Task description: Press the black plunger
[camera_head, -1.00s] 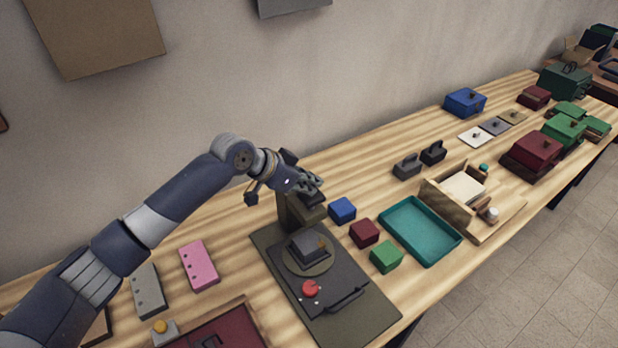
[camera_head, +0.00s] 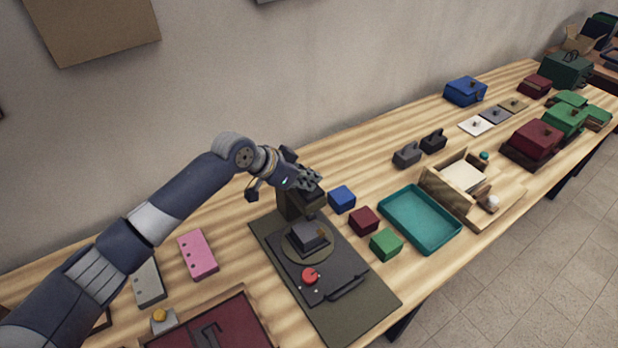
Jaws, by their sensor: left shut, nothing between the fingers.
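My left gripper (camera_head: 308,181) is shut and empty. It is at the top of a dark press post (camera_head: 292,206) on a dark olive base plate (camera_head: 357,313). The black plunger cannot be made out clearly; the gripper covers the top of the press, and a dark part shows just under the fingers. Whether the fingers touch it cannot be told. Below, a dark grey block (camera_head: 308,234) sits on a round olive disc (camera_head: 296,251). A red button (camera_head: 310,275) and a black handle (camera_head: 348,288) are on the plate's front part. My right gripper is not in view.
Blue (camera_head: 342,199), maroon (camera_head: 363,220) and green (camera_head: 386,244) blocks stand right of the press. Beyond them is a teal tray (camera_head: 446,244). A pink block (camera_head: 197,255) and a maroon tray (camera_head: 258,326) lie left of the press. The wall is behind.

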